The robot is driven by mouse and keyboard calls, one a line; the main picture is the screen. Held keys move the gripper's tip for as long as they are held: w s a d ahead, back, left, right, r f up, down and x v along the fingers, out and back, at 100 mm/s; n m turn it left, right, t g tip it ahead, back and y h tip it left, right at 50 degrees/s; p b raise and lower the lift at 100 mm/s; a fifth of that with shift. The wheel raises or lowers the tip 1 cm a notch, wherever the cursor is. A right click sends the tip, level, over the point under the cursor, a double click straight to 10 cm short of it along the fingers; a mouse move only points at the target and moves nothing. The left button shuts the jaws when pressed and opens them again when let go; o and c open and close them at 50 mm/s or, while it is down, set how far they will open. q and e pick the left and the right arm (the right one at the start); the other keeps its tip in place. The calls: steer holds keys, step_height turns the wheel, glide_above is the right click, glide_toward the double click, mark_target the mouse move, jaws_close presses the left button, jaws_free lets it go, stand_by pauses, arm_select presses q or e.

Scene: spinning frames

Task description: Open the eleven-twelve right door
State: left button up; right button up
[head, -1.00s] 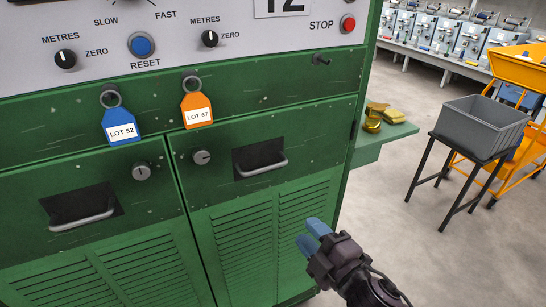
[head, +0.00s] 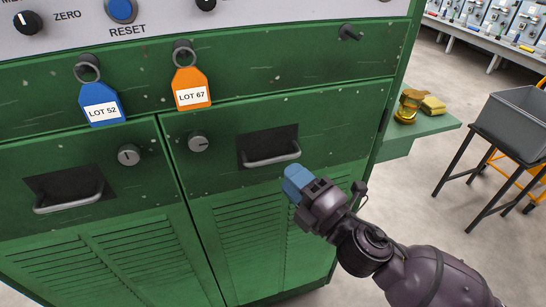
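The right door (head: 250,215) of the green machine is closed flush, with louvres below. Its recessed handle (head: 272,159) is a grey bar in a dark pocket. A round latch knob (head: 198,142) sits left of the handle, its slot about horizontal. My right gripper (head: 293,180), with blue fingertips, is just right of and below the handle's right end. I cannot tell whether it touches the bar or how far its fingers are apart. The left door (head: 90,215) is also closed, its knob (head: 129,155) slot upright. My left gripper is not in view.
A blue LOT 52 tag (head: 101,106) and an orange LOT 67 tag (head: 190,90) hang above the doors. A green side shelf (head: 420,130) holds brass items and a yellow cloth. A grey bin (head: 512,122) on a stand is at right. Floor between is clear.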

mark_target(273, 158)
steer(key=x, duration=0.6)
steer(key=shift+w+a, duration=0.15)
steer(key=shift+w, duration=0.1)
jaws_close()
